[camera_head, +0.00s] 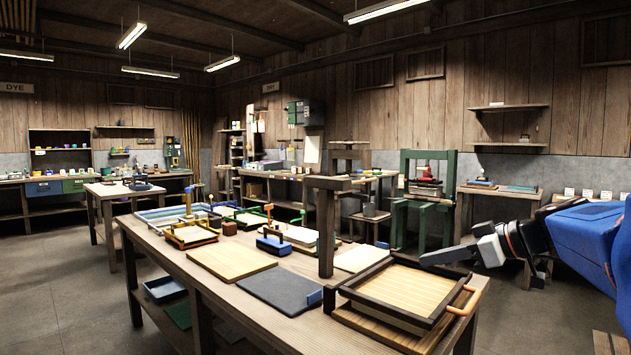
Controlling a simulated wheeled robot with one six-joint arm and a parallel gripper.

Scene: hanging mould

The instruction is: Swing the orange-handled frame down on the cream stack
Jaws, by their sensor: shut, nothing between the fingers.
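The orange-handled frame (405,291) is dark wood around a pale ribbed panel. It sits at the near right end of the long table, slightly tilted, above a lower wooden tray or board. Its orange handle (464,301) is on the right side. A pale cream sheet or stack (357,258) lies flat behind and left of the frame, partly hidden by a dark post; its thickness is hard to tell. My gripper (423,259) comes in from the right, shut and empty, by the frame's far right corner and apart from the handle. Contact with the frame cannot be told.
A dark wooden post with a top arm (326,230) stands on the table left of the frame. A pale board (232,259), a dark grey slab (281,288) and a blue-handled block (273,244) lie further left. A green press (424,195) stands behind.

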